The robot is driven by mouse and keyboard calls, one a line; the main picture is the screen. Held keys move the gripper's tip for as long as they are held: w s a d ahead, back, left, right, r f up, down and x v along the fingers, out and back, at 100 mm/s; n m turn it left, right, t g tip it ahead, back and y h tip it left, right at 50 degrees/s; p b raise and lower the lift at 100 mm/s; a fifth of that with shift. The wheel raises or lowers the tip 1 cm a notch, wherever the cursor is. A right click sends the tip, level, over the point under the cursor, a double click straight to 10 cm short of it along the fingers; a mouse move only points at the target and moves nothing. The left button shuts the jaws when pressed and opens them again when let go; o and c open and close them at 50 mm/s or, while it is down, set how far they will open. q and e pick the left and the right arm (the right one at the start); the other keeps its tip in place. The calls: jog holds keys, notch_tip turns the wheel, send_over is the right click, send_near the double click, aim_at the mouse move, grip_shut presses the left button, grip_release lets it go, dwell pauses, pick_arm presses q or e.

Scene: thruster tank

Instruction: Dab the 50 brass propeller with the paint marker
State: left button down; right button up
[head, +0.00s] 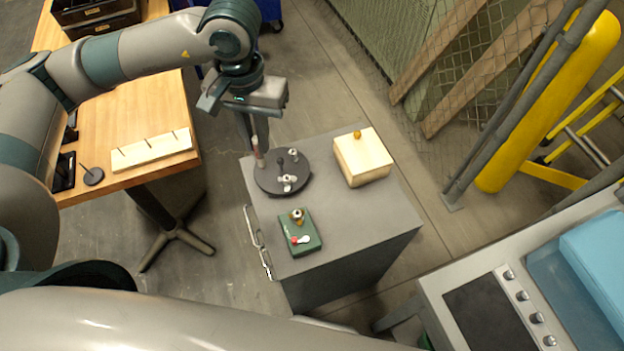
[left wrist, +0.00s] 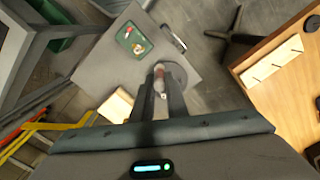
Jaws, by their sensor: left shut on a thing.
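My left gripper (head: 254,138) points down above the grey cabinet and is shut on a slim pale and reddish marker (head: 258,158). The marker is roughly upright, its lower end at the left edge of a dark round disc (head: 270,183); I cannot tell if it touches. In the left wrist view the marker (left wrist: 159,72) shows between the fingers (left wrist: 160,92). A small brass-coloured part (head: 297,215) sits on a green box (head: 303,242), and another (head: 357,134) on a cream block (head: 350,168). No readable number shows which is the 50 propeller. My right gripper is out of view.
Several small grey and white parts (head: 289,180) stand on the disc. The cabinet top (head: 352,223) is bare at its right front. A yellow post (head: 548,100) and mesh fence stand right.

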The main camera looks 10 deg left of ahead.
pick_arm(q)
jog(key=shift+a, duration=0.1)
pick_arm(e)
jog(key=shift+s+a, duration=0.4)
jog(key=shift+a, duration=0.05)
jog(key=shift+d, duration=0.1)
pick_arm(q)
jog(key=shift+f, duration=0.1)
jog(key=shift+d+f+n, duration=0.3)
jog(key=shift+d+n, duration=0.05)
jog(key=shift+n, duration=0.45)
jog(key=s+d+f+n, duration=0.1)
jog(key=d+f+n, duration=0.2)
jog(key=n, duration=1)
jog(key=s+d+f+n, duration=0.1)
jog(key=d+f+n, duration=0.3)
jog(key=n, duration=0.9)
notch_tip(320, 180, down, 3)
jog(key=shift+s+b, duration=0.3)
jog(key=shift+b, duration=0.05)
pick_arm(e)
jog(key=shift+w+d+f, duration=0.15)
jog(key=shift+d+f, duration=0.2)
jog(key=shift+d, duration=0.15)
